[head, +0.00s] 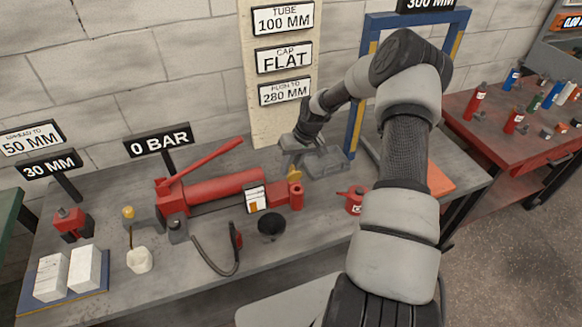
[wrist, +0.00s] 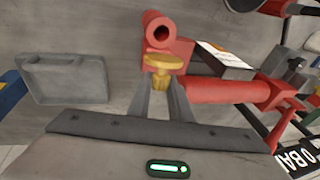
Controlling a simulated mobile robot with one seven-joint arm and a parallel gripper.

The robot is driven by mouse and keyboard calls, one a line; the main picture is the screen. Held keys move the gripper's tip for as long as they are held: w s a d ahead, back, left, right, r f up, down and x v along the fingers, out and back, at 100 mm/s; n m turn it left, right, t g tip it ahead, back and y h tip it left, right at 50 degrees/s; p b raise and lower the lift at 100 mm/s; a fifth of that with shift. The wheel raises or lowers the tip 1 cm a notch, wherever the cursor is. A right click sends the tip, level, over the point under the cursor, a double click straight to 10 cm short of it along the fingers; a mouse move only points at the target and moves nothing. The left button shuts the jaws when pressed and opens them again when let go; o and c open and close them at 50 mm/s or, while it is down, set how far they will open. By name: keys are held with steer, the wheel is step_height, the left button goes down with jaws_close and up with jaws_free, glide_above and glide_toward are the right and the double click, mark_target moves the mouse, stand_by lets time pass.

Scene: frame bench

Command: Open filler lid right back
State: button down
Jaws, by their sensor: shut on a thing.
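The red hand pump (head: 215,190) lies on the grey bench, with a red upright cylinder end (head: 297,195) on its right. A yellow lid (head: 295,174) sits close to that end; I take it for the filler lid. In the wrist view the yellow lid (wrist: 167,66) has a round flat top and a narrower stem. My gripper (wrist: 166,88) has its fingers on either side of the stem, shut on it. In the head view my gripper (head: 293,165) reaches down from the right and its fingertips are partly hidden. Whether the lid is seated or turned cannot be told.
A grey case (head: 325,161) lies right of my gripper, a small red can (head: 354,199) nearer. A black cup (head: 271,225) and a black hose (head: 218,265) lie in front of the pump. A blue frame (head: 358,125) stands behind.

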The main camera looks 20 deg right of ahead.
stand_by(0.3)
steer(key=c, duration=1.6)
jaws_free()
steer(key=v, duration=1.7)
steer(key=shift+d+r, duration=0.15)
